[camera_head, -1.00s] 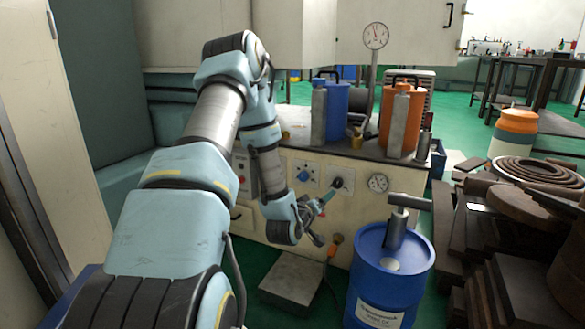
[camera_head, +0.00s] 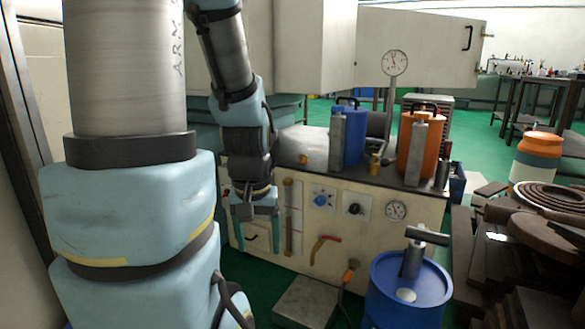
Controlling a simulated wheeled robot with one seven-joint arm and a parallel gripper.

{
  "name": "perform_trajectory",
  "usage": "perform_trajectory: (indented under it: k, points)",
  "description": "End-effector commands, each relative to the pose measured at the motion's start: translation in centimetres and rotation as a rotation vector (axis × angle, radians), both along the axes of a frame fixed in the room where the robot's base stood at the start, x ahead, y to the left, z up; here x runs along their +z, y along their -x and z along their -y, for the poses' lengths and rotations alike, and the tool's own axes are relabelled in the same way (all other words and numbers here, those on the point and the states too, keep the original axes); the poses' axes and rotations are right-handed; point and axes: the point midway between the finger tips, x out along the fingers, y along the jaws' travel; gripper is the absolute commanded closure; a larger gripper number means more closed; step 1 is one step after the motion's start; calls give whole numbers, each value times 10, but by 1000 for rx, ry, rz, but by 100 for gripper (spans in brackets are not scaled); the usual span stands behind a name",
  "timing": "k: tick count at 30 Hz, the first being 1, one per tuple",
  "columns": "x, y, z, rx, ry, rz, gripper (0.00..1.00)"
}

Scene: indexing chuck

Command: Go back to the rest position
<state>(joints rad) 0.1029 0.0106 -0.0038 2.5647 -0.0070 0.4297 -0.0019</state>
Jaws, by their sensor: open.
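My gripper (camera_head: 257,238) hangs from my light-blue and grey arm, left of the picture's middle. Its two fingers point down, stand apart and hold nothing. It is in front of the left part of a cream bench cabinet (camera_head: 380,233). The cabinet's front carries a blue knob (camera_head: 320,201), a black knob (camera_head: 355,209), a round gauge (camera_head: 396,210) and a red-handled lever (camera_head: 322,246), all to the right of my gripper. My arm hides much of the left side.
A blue drum (camera_head: 408,290) with a metal T-shaped piece on top stands at front right. Blue (camera_head: 353,138) and orange (camera_head: 403,150) canisters stand on the bench top. Dark rusty stock (camera_head: 500,270) is piled at right. A low grey block (camera_head: 306,302) is on the green floor.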

Motion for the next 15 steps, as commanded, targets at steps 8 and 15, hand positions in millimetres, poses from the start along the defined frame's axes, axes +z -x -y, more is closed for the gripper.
perform_trajectory:
  k: [8,15]
  points:
    - [67,-2,1,-1,0,1,26]
    - [142,-3,1,-1,0,2,26]
